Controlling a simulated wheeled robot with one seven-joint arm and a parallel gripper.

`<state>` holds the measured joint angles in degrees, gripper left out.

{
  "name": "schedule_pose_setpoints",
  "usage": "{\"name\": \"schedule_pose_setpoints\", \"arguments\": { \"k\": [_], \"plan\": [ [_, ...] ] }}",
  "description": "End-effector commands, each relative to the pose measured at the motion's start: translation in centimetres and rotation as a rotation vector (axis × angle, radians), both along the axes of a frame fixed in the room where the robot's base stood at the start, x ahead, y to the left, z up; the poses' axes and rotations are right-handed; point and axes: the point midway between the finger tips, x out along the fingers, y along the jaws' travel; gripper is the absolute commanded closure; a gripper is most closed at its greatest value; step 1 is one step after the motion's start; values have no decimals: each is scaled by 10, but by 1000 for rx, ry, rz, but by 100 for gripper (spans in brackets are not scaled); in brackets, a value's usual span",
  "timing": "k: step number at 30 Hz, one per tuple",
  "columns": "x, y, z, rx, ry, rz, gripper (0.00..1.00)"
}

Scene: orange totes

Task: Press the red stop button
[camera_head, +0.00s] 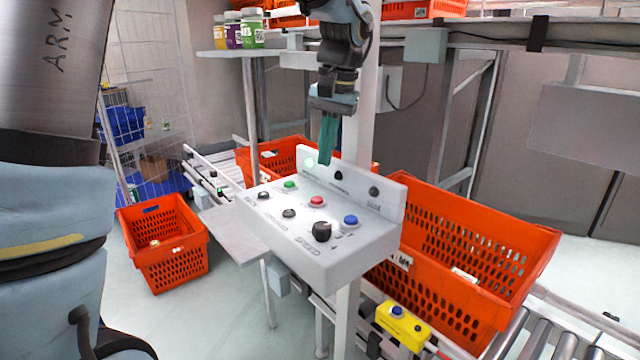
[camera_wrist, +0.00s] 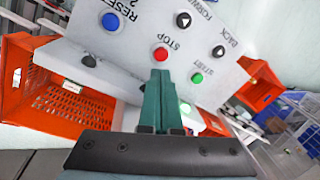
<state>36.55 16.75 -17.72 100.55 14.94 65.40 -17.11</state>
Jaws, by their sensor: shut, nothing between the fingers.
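The red stop button (camera_head: 317,201) sits in the middle of the white control panel (camera_head: 350,262). It also shows in the wrist view as the red button (camera_wrist: 161,54) beside the word STOP. My gripper (camera_head: 325,160) is shut and empty, with its green fingers pointing down above the back part of the panel. In the wrist view the fingertips (camera_wrist: 161,72) appear just below the red button. The head view shows them apart from it. A green button (camera_head: 289,184) and a blue button (camera_head: 350,221) flank the red one.
A black knob (camera_head: 322,231) and black buttons share the panel. A raised back plate (camera_head: 385,195) stands behind them. Orange totes (camera_head: 440,290) sit on the roller conveyor at the right, and another tote (camera_head: 165,262) stands at the left. A yellow button box (camera_head: 403,326) is below.

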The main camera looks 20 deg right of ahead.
Motion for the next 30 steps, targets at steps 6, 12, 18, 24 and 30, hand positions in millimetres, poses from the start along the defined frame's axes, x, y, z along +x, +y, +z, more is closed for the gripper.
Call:
{"name": "schedule_pose_setpoints", "arguments": {
  "k": [6,12,18,24,30],
  "plan": [
    [4,5,-42,3,3,0,100],
    [7,8,-67,3,2,-1,100],
    [8,8,-76,0,0,-1,100],
    [8,8,-76,-1,-1,-1,100],
    [8,8,-87,0,0,-1,100]
  ]
}}
